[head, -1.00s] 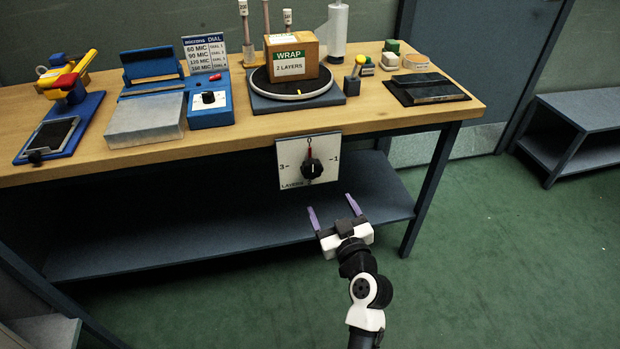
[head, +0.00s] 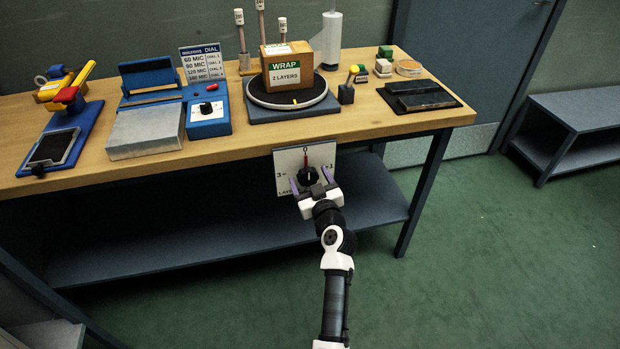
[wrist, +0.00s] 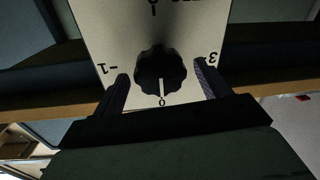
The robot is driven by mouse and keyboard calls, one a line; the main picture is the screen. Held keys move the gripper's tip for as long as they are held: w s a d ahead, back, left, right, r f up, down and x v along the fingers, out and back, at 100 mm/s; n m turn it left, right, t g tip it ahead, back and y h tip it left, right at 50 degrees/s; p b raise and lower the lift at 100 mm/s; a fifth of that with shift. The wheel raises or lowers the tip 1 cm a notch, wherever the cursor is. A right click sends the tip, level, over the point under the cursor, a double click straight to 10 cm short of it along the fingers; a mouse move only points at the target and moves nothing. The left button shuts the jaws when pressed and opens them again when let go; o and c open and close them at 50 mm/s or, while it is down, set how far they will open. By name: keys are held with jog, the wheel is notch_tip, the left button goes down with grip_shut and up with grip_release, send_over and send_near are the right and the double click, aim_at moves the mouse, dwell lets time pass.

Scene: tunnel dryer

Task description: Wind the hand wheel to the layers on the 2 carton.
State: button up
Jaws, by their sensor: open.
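The hand wheel is a black lobed knob (head: 308,175) on a white dial plate (head: 284,160) marked LAYERS, fixed to the front of the bench. In the wrist view the knob (wrist: 160,72) shows upside down, its white pointer at 0, with 1 and 3 at the sides. My gripper (head: 312,182) is open, its purple fingers either side of the knob; in the wrist view gaps show between both fingers (wrist: 162,88) and the knob. The carton (head: 287,66) sits on the round black turntable (head: 264,99); its labels read WRAP and 2 LAYERS.
On the wooden bench (head: 90,185) stand a blue sealer with a dial (head: 209,128), a red and yellow tool on a blue base (head: 84,123), a white roll (head: 331,40) and a black pad (head: 424,98). A lower shelf (head: 230,236) lies below the plate.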

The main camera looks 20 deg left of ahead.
jog(key=c, duration=1)
jog(key=shift+o, duration=0.2)
